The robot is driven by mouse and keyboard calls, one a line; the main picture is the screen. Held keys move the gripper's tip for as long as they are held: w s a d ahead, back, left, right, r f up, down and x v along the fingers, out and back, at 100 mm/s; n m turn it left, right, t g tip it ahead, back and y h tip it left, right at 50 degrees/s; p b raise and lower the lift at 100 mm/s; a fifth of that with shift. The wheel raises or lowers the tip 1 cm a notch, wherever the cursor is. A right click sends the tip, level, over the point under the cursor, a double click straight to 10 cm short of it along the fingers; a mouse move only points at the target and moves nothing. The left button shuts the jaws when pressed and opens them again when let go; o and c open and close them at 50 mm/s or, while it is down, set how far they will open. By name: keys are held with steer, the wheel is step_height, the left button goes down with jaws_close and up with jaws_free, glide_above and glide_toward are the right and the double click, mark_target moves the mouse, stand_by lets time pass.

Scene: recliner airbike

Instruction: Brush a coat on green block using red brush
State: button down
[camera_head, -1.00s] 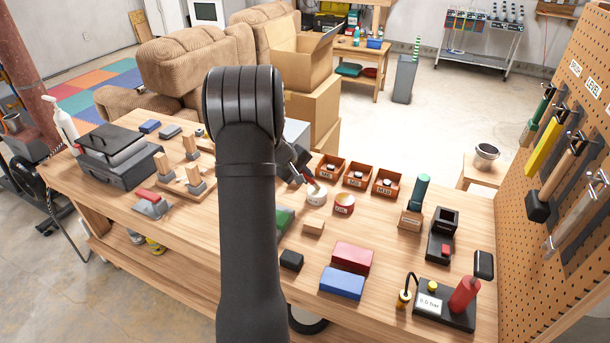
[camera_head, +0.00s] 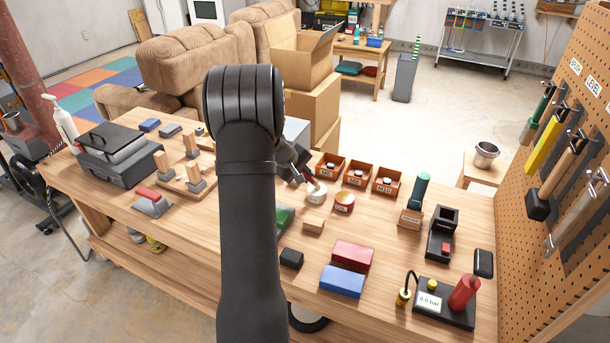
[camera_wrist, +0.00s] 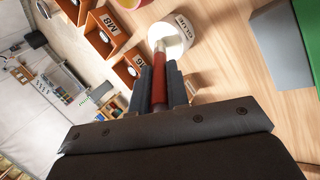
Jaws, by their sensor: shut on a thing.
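My gripper (camera_wrist: 160,88) is shut on the red brush (camera_wrist: 161,68), whose handle sits between the two fingers in the wrist view. The brush also shows in the head view (camera_head: 313,186). Its tip lies over the mouth of the white pot labelled GLUE (camera_wrist: 183,30); I cannot tell whether it touches the glue. The pot stands on the workbench in the head view (camera_head: 316,198). The green block (camera_head: 285,217) lies nearer the camera, partly hidden by my arm. In the wrist view a green surface (camera_wrist: 298,25) shows at the upper right, beside a grey face.
A red-and-yellow round tin (camera_head: 344,203) stands right of the pot. Several orange bins (camera_head: 357,174) stand behind.

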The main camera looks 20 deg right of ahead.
stand_by(0.3)
steer(key=shift+r, duration=3.5)
steer(key=s+a+m+g, duration=0.1)
steer(key=a+m+g, duration=0.15)
steer(key=a, duration=1.25)
steer(key=s+a+m+g, duration=0.2)
steer(key=a+m, duration=0.2)
steer(key=a, duration=1)
steer(key=s+d+f+t+y, duration=0.1)
steer(key=d+t, duration=0.1)
steer(key=d, duration=0.4)
steer(key=s+d+f+t+y, duration=0.1)
steer(key=s+d+f+t, duration=0.1)
steer(key=d, duration=0.4)
steer(key=shift+d+f+n, duration=0.15)
steer(key=shift+f+n, duration=0.05)
steer(key=shift+n, duration=0.25)
steer(key=shift+f, duration=0.65)
